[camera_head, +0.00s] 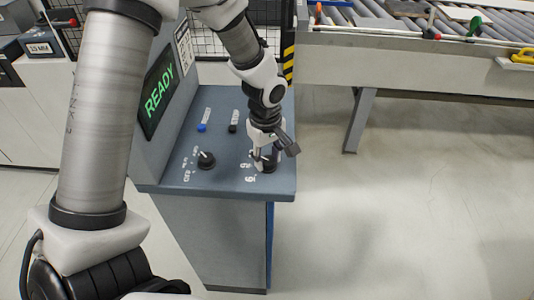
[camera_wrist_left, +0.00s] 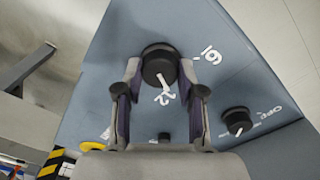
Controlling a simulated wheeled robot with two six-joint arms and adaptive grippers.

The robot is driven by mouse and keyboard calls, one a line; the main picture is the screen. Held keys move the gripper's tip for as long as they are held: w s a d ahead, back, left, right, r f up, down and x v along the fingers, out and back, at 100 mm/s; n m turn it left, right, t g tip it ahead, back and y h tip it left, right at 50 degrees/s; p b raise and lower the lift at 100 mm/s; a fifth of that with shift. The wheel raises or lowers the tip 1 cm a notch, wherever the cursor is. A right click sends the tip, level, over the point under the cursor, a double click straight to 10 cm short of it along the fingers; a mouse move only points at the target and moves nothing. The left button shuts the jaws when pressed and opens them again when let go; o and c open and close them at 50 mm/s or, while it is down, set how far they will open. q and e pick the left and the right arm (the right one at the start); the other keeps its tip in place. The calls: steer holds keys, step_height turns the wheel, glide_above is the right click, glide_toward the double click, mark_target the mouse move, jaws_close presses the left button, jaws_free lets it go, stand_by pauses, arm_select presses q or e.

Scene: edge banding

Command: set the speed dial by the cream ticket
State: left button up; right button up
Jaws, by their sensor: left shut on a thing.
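The speed dial (camera_head: 268,162) is a round black knob at the right front of the grey-blue console top. In the left wrist view the dial (camera_wrist_left: 158,62) sits between the fingertips, with white printed numbers beside it. My left gripper (camera_head: 263,154) points down and is shut on the dial; its two fingers (camera_wrist_left: 160,75) flank the knob. A pale ticket (camera_head: 40,48) reading about "19 MM" is on a dark box at far left. My right gripper is out of view.
A second black knob (camera_head: 205,160) with a white pointer is left of the dial. A blue button (camera_head: 201,128) and a small black control (camera_head: 232,128) are behind. A green "READY" screen (camera_head: 159,91) stands at the console's left. A roller conveyor (camera_head: 400,45) is at upper right.

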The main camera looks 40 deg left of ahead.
mark_target(266, 161)
arm_select(q)
steer(key=shift+s+f+m+p, duration=0.1)
steer(key=shift+m+p, duration=0.45)
steer(key=shift+m, duration=1.15)
steer(key=o, duration=1.1)
steer(key=shift+o, duration=0.2)
steer(key=shift+r, duration=0.3)
step_height(266, 161, up, 12)
steer(key=shift+f, duration=0.25)
